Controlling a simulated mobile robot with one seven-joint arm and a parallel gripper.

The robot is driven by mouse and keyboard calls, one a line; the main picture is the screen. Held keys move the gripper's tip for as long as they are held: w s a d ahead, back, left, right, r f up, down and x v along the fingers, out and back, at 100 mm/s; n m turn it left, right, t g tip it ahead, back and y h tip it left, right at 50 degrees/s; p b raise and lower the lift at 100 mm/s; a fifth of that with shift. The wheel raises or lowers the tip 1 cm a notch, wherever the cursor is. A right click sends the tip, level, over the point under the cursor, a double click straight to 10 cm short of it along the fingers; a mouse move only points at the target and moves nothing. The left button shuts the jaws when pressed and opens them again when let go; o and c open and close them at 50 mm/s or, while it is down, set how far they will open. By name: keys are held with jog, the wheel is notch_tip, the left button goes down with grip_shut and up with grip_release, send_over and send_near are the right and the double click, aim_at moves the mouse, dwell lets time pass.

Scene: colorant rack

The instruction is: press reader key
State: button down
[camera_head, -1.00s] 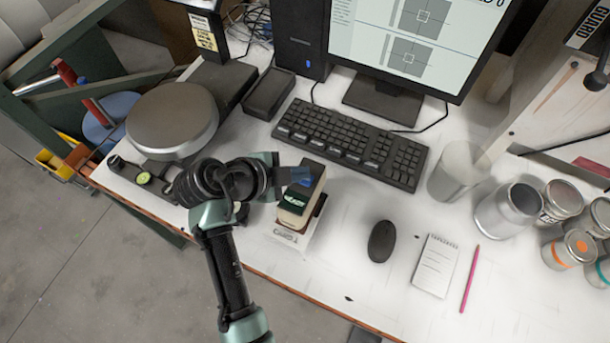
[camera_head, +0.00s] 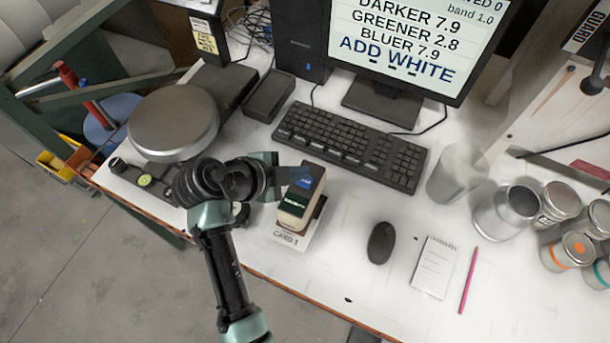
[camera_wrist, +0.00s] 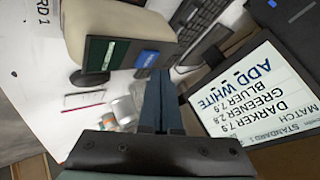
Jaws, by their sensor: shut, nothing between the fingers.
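The reader (camera_head: 298,205) is a cream and dark upright device standing on a white card marked CARD 1 (camera_head: 286,239). Its dark top has a small green display and a blue key (camera_head: 306,181). In the wrist view the reader (camera_wrist: 97,75) is at upper left, with the blue key (camera_wrist: 147,59) just left of my fingers. My gripper (camera_head: 303,177) is shut and empty, its tips close by the key in the head view. I cannot tell whether they touch it. The monitor (camera_head: 405,45) reads DARKER 7.9, GREENER 2.8, BLUER 7.9, ADD WHITE.
A keyboard (camera_head: 352,143) lies behind the reader. A mouse (camera_head: 381,242), notepad (camera_head: 436,266) and pink pencil (camera_head: 469,279) lie to the right. Several cans (camera_head: 507,211) stand at far right. A round grey plate (camera_head: 173,120) is at left. The bench between reader and mouse is clear.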

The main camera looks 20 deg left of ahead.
aim_at(299, 183)
jog(key=shift+r, duration=0.15)
notch_tip(299, 183, up, 5)
jog(key=p, duration=0.4)
dwell(1.0)
jog(key=w+d+r+n+t+y+b, duration=0.1)
jog(key=w+d+r+n+t+y, duration=0.15)
jog(key=r, duration=0.65)
jog(key=w+d+r+n+t+y+b, duration=0.1)
jog(key=w+r+n+t+b, duration=0.2)
jog(key=r, duration=0.6)
jog(key=w+d+r+n+t+y, duration=0.1)
jog(key=w+r+n+t, duration=0.1)
jog(key=w+r+t, duration=0.45)
jog(key=s+d+r+n+t+b, duration=0.1)
jog(key=s+d+r+n+t, duration=0.1)
jog(key=s+r, duration=0.3)
jog(key=s+d+r+n+t+b, duration=0.1)
jog(key=s+d+r, duration=0.4)
jog(key=r, duration=0.7)
jog(key=s+d+r+n+t+b, duration=0.1)
jog(key=s+d+r+n+t, duration=0.2)
jog(key=s+r, duration=0.3)
notch_tip(299, 183, up, 3)
jog(key=shift+s+d+r+n+t, duration=0.2)
jog(key=shift+d+n+t, duration=0.15)
jog(key=shift+t, duration=0.25)
